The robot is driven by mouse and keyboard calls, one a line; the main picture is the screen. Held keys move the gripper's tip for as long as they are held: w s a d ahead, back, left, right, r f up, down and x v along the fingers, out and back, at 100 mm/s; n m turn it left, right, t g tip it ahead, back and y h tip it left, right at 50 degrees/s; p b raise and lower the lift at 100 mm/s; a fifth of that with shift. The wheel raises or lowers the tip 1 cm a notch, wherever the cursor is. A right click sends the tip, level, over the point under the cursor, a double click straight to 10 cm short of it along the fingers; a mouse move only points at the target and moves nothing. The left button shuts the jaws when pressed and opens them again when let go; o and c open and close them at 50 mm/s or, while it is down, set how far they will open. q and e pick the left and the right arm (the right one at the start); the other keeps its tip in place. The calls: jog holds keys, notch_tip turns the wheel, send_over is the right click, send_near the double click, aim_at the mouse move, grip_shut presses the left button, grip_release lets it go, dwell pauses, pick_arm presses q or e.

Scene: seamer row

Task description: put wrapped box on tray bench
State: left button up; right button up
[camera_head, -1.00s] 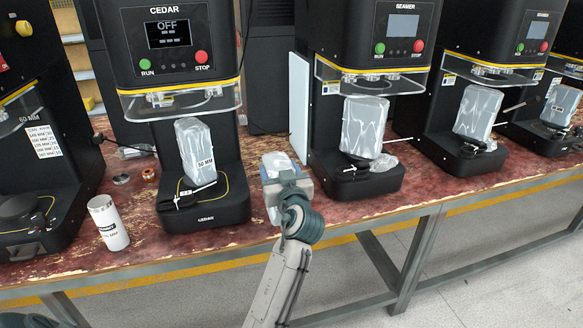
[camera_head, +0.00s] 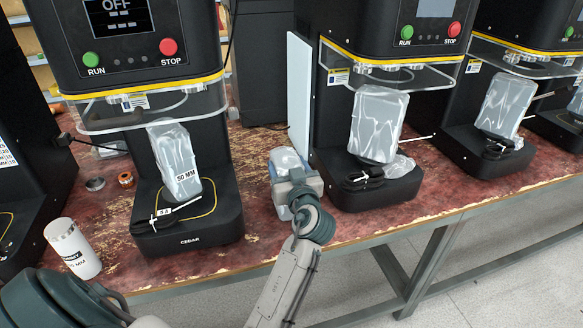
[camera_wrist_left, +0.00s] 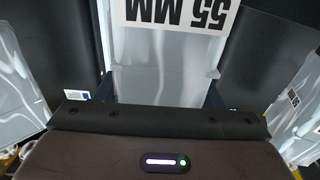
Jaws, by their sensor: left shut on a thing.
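My left gripper (camera_head: 294,188) is shut on a wrapped box (camera_head: 286,160) in the middle of the head view. The box is pale, in clear wrap, and mostly hidden by the gripper. In the left wrist view the wrapped box (camera_wrist_left: 165,58) fills the space between the fingers, and its "55 MM" label reads upside down. The gripper and box appear between the CEDAR machine and the SEAMER machine, over the worn red bench top. I cannot tell whether the box touches the bench. No tray bench is identifiable. My right gripper is not in view.
A wrapped box labelled "50 MM" (camera_head: 177,162) stands on the CEDAR machine (camera_head: 190,228). Another wrapped box (camera_head: 378,122) stands on the SEAMER machine (camera_head: 335,110). A white tumbler (camera_head: 72,247) is at the left. The red bench (camera_head: 262,236) has bare top near its front edge.

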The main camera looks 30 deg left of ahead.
pick_arm(q)
jog(key=shift+a+f, duration=0.1)
jog(key=shift+f, duration=0.15)
jog(key=shift+r, duration=0.1)
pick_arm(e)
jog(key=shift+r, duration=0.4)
pick_arm(q)
jog(key=o, duration=1.5)
jog(key=shift+o, duration=0.2)
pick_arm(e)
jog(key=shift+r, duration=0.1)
